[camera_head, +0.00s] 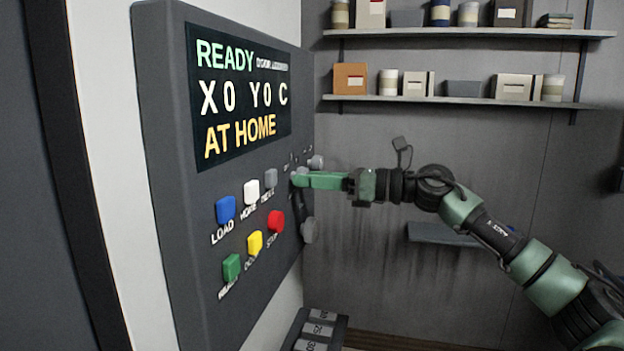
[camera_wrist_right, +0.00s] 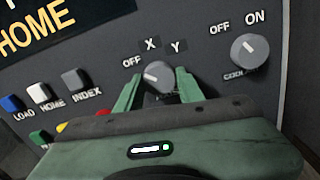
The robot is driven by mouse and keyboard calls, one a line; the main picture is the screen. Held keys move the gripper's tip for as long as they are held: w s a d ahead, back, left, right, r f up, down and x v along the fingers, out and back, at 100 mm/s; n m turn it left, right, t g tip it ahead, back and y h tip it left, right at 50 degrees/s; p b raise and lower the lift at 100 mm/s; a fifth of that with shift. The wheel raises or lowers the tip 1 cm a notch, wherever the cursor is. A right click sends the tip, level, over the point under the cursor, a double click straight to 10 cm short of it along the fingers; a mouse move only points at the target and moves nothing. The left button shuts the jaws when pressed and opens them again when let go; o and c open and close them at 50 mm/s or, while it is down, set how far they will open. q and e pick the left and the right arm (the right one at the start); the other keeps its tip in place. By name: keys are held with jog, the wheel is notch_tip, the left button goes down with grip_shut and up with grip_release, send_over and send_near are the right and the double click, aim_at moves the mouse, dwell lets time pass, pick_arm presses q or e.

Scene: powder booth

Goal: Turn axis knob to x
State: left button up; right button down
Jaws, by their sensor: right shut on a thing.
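The grey axis knob (camera_wrist_right: 157,74) sits on the dark control panel below the labels OFF, X and Y. A light mark on it appears to lie toward the OFF side. My right gripper (camera_wrist_right: 158,88) has one green finger on each side of this knob and is shut on it. In the head view, the right gripper (camera_head: 300,180) reaches the panel from the right, and its fingertips mostly hide the knob. The panel display (camera_head: 240,95) reads READY, X0 Y0 C and AT HOME. My left gripper is not in view.
Another grey OFF/ON knob (camera_wrist_right: 249,50) is just right of the axis knob. A red stop button (camera_head: 276,221), a yellow button (camera_head: 254,243) and a grey index button (camera_head: 270,178) are to the left. Shelves (camera_head: 455,101) with boxes and cans hang on the back wall.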

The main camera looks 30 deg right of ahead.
jog(key=m+p, duration=0.4)
jog(key=m, duration=0.5)
jog(key=shift+r+p, duration=0.1)
jog(key=shift+p, duration=0.2)
jog(key=shift+m, duration=0.3)
jog(key=c, duration=0.9)
grip_release()
jog(key=b+v, duration=0.7)
jog(key=shift+s+d, duration=0.25)
jog(key=shift+s, duration=0.05)
